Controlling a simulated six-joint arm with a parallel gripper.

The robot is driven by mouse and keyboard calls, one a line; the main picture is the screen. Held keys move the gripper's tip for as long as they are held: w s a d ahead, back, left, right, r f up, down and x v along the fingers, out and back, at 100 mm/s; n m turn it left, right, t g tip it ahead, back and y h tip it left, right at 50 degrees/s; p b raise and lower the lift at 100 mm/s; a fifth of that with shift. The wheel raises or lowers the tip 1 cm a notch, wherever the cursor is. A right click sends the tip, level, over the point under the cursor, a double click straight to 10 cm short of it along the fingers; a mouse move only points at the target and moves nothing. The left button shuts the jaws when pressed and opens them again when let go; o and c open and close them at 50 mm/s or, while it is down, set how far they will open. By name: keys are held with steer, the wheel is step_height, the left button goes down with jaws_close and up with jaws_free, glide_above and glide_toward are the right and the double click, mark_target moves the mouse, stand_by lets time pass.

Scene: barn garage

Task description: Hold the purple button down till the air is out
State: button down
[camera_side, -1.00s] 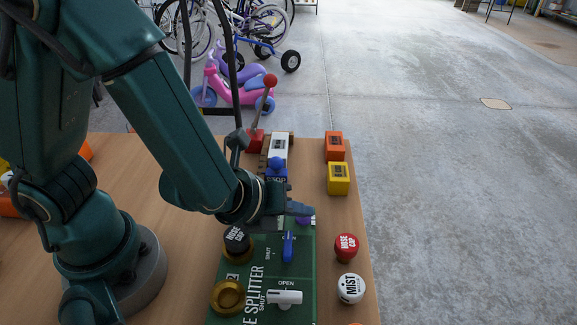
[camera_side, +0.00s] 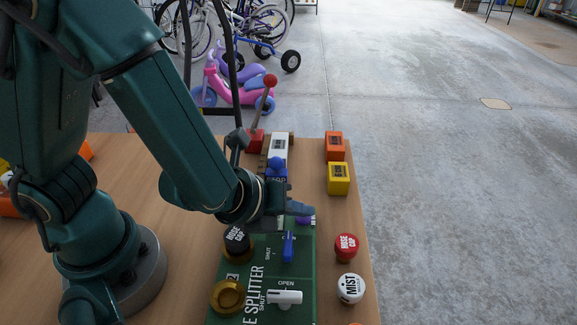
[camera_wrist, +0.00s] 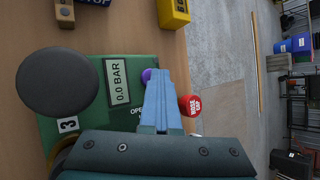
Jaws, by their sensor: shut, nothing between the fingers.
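The purple button (camera_side: 305,220) sits at the far right edge of the green hose splitter panel (camera_side: 265,280), mostly hidden by my fingers. In the wrist view a sliver of the purple button (camera_wrist: 147,74) shows beside my fingertips. My gripper (camera_side: 303,209) is shut and empty, with its fingertips over the button's place. In the wrist view my gripper (camera_wrist: 160,74) is also closed. I cannot tell whether it touches the button. A gauge display (camera_wrist: 119,80) on the panel reads 0.0 BAR.
A blue lever (camera_side: 288,247) and a white lever (camera_side: 285,297) are on the panel. A red hose cap (camera_side: 346,247) and a white mist cap (camera_side: 350,289) stand to its right. Yellow (camera_side: 339,178) and orange (camera_side: 334,146) blocks stand behind.

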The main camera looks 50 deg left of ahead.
mark_target(299, 221)
steer(key=shift+r, duration=0.85)
steer(key=shift+r, duration=2.5)
